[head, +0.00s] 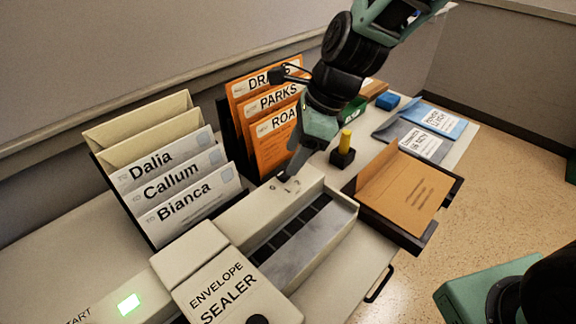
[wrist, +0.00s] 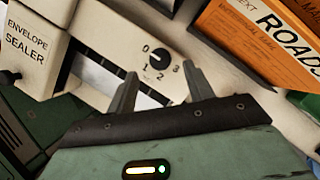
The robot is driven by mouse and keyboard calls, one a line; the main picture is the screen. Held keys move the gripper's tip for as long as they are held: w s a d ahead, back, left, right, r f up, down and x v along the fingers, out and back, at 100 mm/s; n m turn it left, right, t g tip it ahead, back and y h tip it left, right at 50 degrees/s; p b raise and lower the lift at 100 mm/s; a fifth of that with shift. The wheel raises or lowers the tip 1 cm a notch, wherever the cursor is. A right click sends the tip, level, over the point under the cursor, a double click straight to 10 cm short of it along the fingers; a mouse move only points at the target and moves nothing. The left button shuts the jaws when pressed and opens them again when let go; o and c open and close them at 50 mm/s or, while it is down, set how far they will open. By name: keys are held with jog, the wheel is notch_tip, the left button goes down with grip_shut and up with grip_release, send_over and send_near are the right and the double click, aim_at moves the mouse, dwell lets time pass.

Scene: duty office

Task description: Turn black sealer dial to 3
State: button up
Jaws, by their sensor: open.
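The envelope sealer (head: 228,285) is a long pale machine on the desk; it also shows in the wrist view (wrist: 95,28). Its black dial (wrist: 161,57) sits on the pale face, with the marks 0, 1, 2 and 3 around it. A light pointer line on the dial appears to face 0. My gripper (wrist: 161,70) is open, with its fingers on either side of the dial in the picture; I cannot tell whether they touch it. In the head view my gripper (head: 291,172) is over the sealer's far end and hides the dial.
A rack of labelled envelopes (head: 187,205) and orange folders (head: 272,100) stand behind the sealer. A yellow-handled stamp (head: 344,148) stands close right of my gripper. A tray with a brown envelope (head: 405,195) lies to the right. A green-lit start button (head: 129,304) is at lower left.

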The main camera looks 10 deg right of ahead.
aim_at(284, 172)
jog(key=shift+x, duration=2)
jog(key=c, duration=1)
jog(key=shift+o, duration=0.2)
